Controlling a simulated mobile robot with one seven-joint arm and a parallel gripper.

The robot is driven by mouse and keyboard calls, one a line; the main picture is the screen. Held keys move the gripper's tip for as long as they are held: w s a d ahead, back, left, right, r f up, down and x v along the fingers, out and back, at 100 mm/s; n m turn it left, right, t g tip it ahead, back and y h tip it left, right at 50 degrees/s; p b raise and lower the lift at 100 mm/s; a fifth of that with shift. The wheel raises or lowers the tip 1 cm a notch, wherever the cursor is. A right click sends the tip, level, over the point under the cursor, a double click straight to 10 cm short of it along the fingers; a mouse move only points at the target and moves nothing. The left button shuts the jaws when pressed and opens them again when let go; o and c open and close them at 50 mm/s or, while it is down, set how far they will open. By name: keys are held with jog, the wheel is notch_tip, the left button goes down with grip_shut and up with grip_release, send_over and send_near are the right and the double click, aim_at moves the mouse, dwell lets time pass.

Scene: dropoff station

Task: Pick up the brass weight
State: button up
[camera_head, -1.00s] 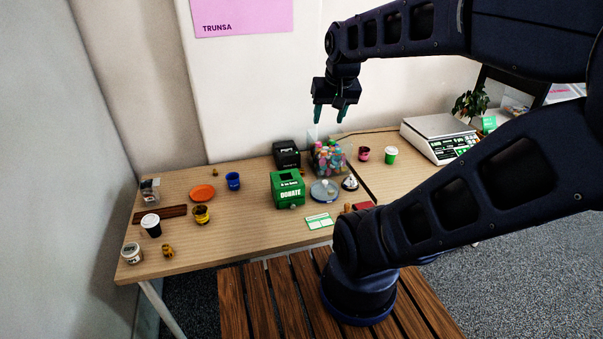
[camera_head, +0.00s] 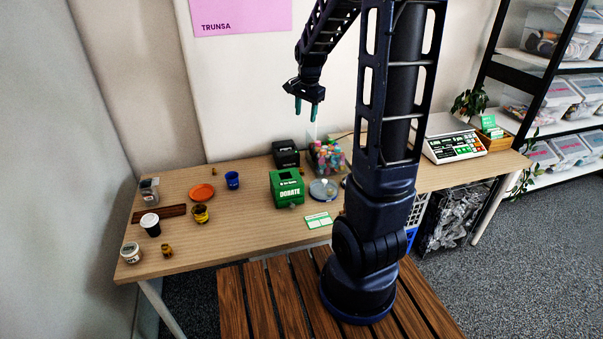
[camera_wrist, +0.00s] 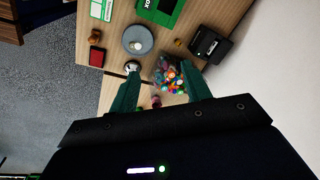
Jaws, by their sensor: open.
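Two small brass-coloured objects are on the table in the head view, and I cannot tell for certain which is the brass weight. One brass-coloured object (camera_head: 167,250) stands near the front left edge, right of a white-lidded tub. A smaller brass-coloured object (camera_head: 214,171) is at the back, left of the blue cup. My gripper (camera_head: 306,112) is open and empty, high above the back of the table and well to the right of both. In the wrist view, my gripper (camera_wrist: 160,72) points down toward a container of colourful items.
A green donation box (camera_head: 287,190), a black printer (camera_head: 286,154) and the colourful container (camera_head: 328,157) stand mid-table. A blue cup (camera_head: 232,180), orange dish (camera_head: 202,192), yellow cup (camera_head: 200,214), black cup (camera_head: 151,226) and tub (camera_head: 131,253) crowd the left. Bare wood shows around (camera_head: 235,225).

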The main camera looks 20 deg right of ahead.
jog(key=w+f+m+g, duration=0.1)
jog(key=w+f+m, duration=0.4)
jog(key=w+f, duration=0.6)
jog(key=m+g+h, duration=0.1)
jog(key=m+h, duration=0.1)
jog(key=m, duration=0.2)
send_near(301, 168)
jog(key=f, duration=0.3)
jog(key=d+f, duration=0.1)
jog(key=f, duration=0.3)
jog(key=d+f, duration=0.1)
jog(key=f, duration=0.2)
jog(key=shift+w+f, duration=0.15)
jog(key=shift+f, duration=0.1)
grip_shut()
jog(key=shift+r, duration=0.1)
